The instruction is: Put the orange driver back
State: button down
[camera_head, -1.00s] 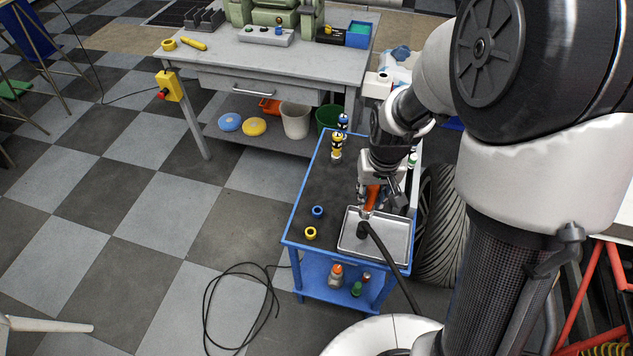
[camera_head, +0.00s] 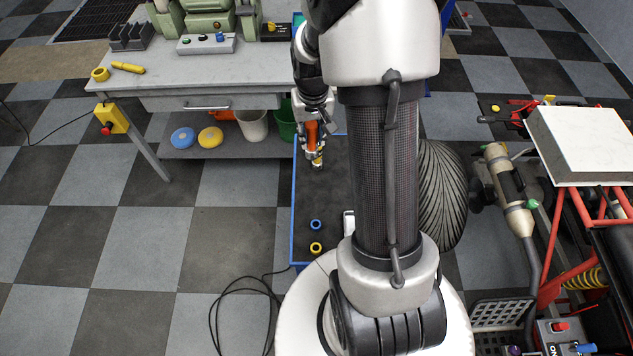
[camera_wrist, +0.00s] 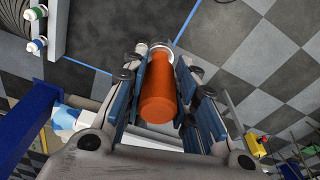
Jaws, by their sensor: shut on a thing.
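My gripper (camera_head: 316,143) is shut on the orange driver (camera_head: 312,132), above the back part of the blue cart (camera_head: 325,196) with its dark top. In the wrist view the orange driver (camera_wrist: 158,95) lies between the two blue-grey fingers of my gripper (camera_wrist: 160,65), its rounded orange handle toward the camera. A pale ring shows at its far end; the rest of the driver is hidden. A yellow and black item (camera_head: 317,161) stands just below the gripper on the cart. I cannot tell whether the driver touches it.
A blue ring (camera_head: 316,225) and a yellow ring (camera_head: 316,248) lie on the cart's near part. My arm hides most of the metal tray (camera_head: 349,223). A grey workbench (camera_head: 170,75) stands behind left. A large tyre (camera_head: 442,195) is right of the cart.

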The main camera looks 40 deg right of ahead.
jog(key=shift+s+d+f, duration=0.15)
jog(key=shift+d+f, duration=0.05)
jog(key=shift+d, duration=0.25)
jog(key=shift+s+d+f, duration=0.1)
jog(key=shift+d+f, duration=0.05)
jog(key=shift+d, duration=0.25)
jog(key=shift+w+f+b, duration=0.15)
jog(key=shift+f+b, duration=2.6)
jog(key=shift+f, duration=6.7)
jog(key=shift+f, duration=0.15)
jog(key=c, duration=1.3)
grip_release()
